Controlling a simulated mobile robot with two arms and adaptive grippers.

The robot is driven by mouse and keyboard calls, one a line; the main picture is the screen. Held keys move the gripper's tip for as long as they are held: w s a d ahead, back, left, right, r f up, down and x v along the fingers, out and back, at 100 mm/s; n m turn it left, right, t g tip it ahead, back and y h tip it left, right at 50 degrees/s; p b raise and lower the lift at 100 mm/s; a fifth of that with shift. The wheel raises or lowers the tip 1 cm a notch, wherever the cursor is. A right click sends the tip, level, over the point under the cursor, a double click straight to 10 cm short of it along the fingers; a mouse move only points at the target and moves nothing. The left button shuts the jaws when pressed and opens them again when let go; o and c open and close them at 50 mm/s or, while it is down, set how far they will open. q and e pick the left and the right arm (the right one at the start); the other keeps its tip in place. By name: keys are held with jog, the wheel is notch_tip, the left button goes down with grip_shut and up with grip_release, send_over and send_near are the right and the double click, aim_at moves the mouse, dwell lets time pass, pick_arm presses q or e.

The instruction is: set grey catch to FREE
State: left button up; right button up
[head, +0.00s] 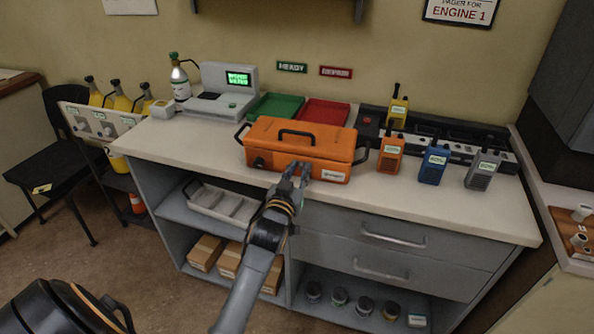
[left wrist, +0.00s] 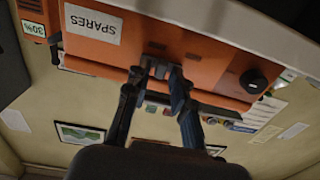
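The orange case (head: 290,138) lies shut on the counter, with a black handle on top, a black knob (head: 258,161) and a white label on its front. In the left wrist view the case (left wrist: 195,50) appears upside down, its label (left wrist: 93,24) reading SPARES. A small grey catch (left wrist: 157,66) shows on the case front between my left fingertips. My left gripper (head: 297,172) is at the case front, fingers apart on either side of the catch; I cannot tell whether they touch it. In the head view the gripper hides the catch. My right gripper is not in view.
Orange (head: 390,153), blue (head: 433,164) and grey (head: 482,169) radios stand right of the case, a yellow one (head: 398,112) behind. Green (head: 275,107) and red (head: 323,113) trays lie behind it. Drawers (head: 395,240) and open shelves are below the counter.

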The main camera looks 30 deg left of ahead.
pick_arm(q)
jog(key=shift+s, duration=0.1)
jog(key=shift+s+d+f, duration=0.1)
jog(key=shift+s, duration=0.15)
jog(key=v, duration=1.1)
jog(key=shift+s+d, duration=0.1)
